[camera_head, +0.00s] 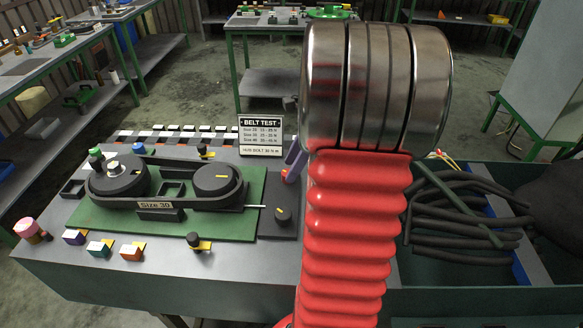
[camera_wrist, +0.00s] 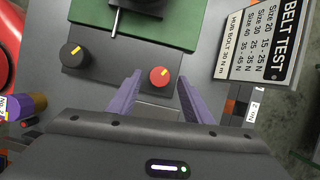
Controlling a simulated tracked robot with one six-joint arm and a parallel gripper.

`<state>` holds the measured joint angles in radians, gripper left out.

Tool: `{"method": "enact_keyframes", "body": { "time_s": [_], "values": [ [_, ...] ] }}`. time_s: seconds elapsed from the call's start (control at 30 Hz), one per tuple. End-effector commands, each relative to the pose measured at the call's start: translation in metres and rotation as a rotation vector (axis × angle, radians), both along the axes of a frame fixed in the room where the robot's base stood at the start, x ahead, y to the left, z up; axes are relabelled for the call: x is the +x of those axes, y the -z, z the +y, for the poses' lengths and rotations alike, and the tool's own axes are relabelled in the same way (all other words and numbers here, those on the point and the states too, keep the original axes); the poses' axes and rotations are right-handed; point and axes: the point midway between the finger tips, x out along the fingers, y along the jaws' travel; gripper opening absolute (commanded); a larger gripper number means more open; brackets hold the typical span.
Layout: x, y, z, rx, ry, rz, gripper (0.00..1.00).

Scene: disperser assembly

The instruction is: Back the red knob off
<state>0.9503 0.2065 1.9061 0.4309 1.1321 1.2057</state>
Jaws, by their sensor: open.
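The red knob (camera_wrist: 160,76) with a yellow pointer mark sits on a grey panel in the wrist view. My gripper (camera_wrist: 158,82) is open, with one purple finger on each side of the knob and a visible gap to both. I cannot tell how far the fingertips are above the panel. In the head view, a purple finger of my gripper (camera_head: 294,160) shows beside my red arm, which hides most of the gripper and nearly all of the red knob.
A black knob (camera_wrist: 75,54) with a yellow mark sits left of the red one. The "BELT TEST" sign (camera_head: 260,135) stands behind. A green plate (camera_head: 95,220) carries two pulleys with a belt. A bin of black hoses (camera_head: 465,215) lies at right.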

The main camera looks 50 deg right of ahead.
Motion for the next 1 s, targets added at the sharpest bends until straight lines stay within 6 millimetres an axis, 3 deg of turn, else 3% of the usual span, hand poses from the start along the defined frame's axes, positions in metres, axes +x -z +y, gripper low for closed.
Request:
{"method": "enact_keyframes", "body": {
  "time_s": [0.2, 0.5, 1.0],
  "values": [
    [0.005, 0.016, 0.005, 0.000, -0.001, 0.001, 0.45],
    [0.005, 0.018, 0.005, 0.000, -0.001, 0.000, 0.45],
    [0.005, 0.017, 0.005, -0.002, -0.001, 0.000, 0.10]
  ]
}}
